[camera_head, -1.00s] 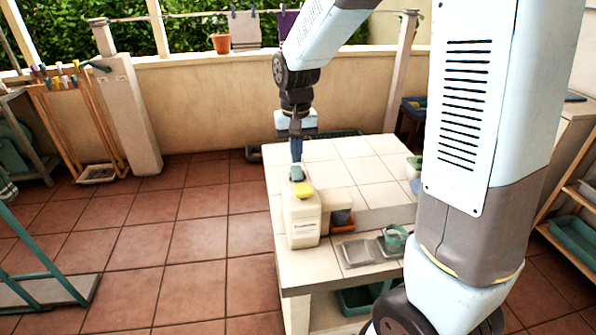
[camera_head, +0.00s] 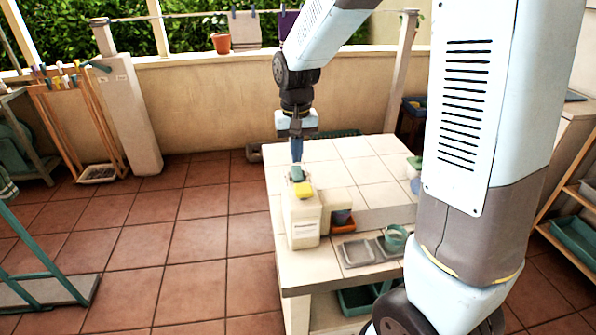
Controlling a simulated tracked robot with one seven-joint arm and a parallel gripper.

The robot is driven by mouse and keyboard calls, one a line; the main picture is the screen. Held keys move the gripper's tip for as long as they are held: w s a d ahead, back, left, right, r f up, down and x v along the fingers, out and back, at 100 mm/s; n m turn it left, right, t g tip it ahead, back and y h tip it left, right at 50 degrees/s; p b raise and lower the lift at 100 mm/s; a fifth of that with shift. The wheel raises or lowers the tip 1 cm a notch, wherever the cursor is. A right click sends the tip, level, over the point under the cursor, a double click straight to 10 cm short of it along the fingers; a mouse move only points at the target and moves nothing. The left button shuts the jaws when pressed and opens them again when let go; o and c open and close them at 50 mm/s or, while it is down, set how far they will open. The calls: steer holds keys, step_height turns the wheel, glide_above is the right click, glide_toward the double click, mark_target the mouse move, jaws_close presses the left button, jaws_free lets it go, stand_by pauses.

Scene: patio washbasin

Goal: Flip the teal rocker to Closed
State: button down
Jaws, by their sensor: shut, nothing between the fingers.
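The teal rocker (camera_head: 297,173) sits at the back of the top of a cream box (camera_head: 303,222) on the near left part of the tiled table. A yellow part (camera_head: 303,190) lies just in front of it on the same top. My gripper (camera_head: 296,159) points down with its fingers together, empty, right at the far end of the teal rocker. I cannot tell whether the fingertips touch it. The label on the box's front is too small to read, and the rocker's position is hard to make out.
Beside the box are a beige block (camera_head: 337,205) and an orange tray (camera_head: 343,222). Grey trays (camera_head: 357,253) and a teal bowl (camera_head: 395,238) sit on the table's (camera_head: 345,165) lower front. The far tabletop is bare. A wooden rack (camera_head: 70,110) stands at left.

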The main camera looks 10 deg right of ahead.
mark_target(298, 170)
steer(key=shift+f, duration=1.3)
stand_by(1.1)
steer(key=shift+r, duration=3.5)
steer(key=s+d+r+t, duration=0.2)
steer(key=s+d+r, duration=0.3)
steer(key=s, duration=0.5)
steer(key=s+d+r+t, duration=0.3)
steer(key=s+d+r, duration=0.2)
steer(key=s, duration=0.5)
steer(key=shift+s+d+r+t, duration=0.3)
steer(key=shift+s+d+r, duration=0.05)
steer(key=shift+d, duration=0.85)
